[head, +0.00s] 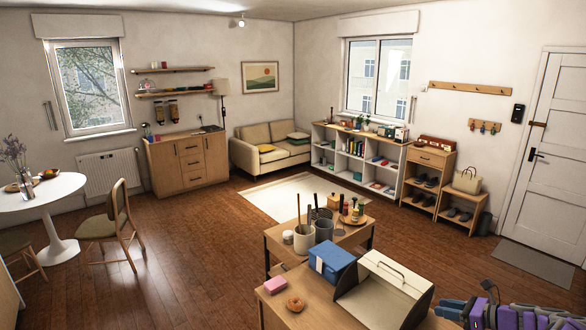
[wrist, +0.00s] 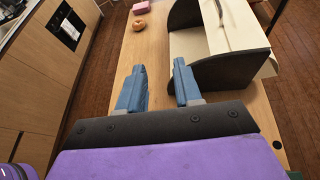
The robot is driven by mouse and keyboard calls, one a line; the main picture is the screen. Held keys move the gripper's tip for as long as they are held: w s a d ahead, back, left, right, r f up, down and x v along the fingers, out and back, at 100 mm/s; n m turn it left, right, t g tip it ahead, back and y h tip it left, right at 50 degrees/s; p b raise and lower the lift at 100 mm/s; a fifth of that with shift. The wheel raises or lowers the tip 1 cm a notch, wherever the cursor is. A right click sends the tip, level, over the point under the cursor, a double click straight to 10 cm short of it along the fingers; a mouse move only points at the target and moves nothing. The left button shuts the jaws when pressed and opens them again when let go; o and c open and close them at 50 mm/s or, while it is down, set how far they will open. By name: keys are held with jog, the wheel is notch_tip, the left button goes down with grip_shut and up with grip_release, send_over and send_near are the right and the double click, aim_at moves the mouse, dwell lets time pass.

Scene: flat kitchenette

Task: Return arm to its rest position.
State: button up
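My gripper (wrist: 159,72) shows in the wrist view with two blue fingers apart and nothing between them. It is over the wooden table (wrist: 150,50), with its fingers pointing towards the far end of the top. In the head view, part of my purple arm and the gripper (head: 450,310) show at the bottom right corner, to the right of a cream and dark bin (head: 395,280). The bin also shows in the wrist view (wrist: 240,35), ahead and to the right of the fingers, apart from them. The rest of my arm is out of view.
A donut (head: 296,304), a pink sponge (head: 276,284) and a blue box (head: 332,262) are on the table's left part. Cups with utensils (head: 304,238) and bottles stand behind. Wooden cabinets (wrist: 40,80) flank the wrist view's left side. Open floor (head: 190,260) lies left of the table.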

jog(key=s+a+r+n+g+y+b, duration=0.1)
jog(key=s+a+r+n+g, duration=0.2)
jog(key=a, duration=0.6)
jog(key=s+a+r+n+g+b, duration=0.2)
jog(key=a+r+n, duration=0.25)
jog(key=a, duration=0.55)
jog(key=s+a+r+n+g+y+b, duration=0.1)
jog(key=s+a+r+n+g, duration=0.15)
jog(key=a+n, duration=0.45)
jog(key=s+a+f+n+g+h+b, duration=0.15)
jog(key=s+a+n+h, duration=0.35)
jog(key=s, duration=0.7)
jog(key=s+a+f+n+g+h+b, duration=0.1)
jog(key=s+a+n+g+b, duration=0.15)
jog(key=s+a, duration=0.65)
jog(key=s+d+f+n+h+b, duration=0.1)
jog(key=s+d+f+n+h, duration=0.1)
jog(key=s, duration=0.7)
jog(key=s+d+f+n+h+b, duration=0.2)
jog(key=s+d, duration=0.4)
jog(key=s, duration=0.3)
jog(key=shift+d+f+n+h+b, duration=0.15)
jog(key=shift+f+n+h+b, duration=0.15)
jog(key=shift+f+n+h, duration=0.55)
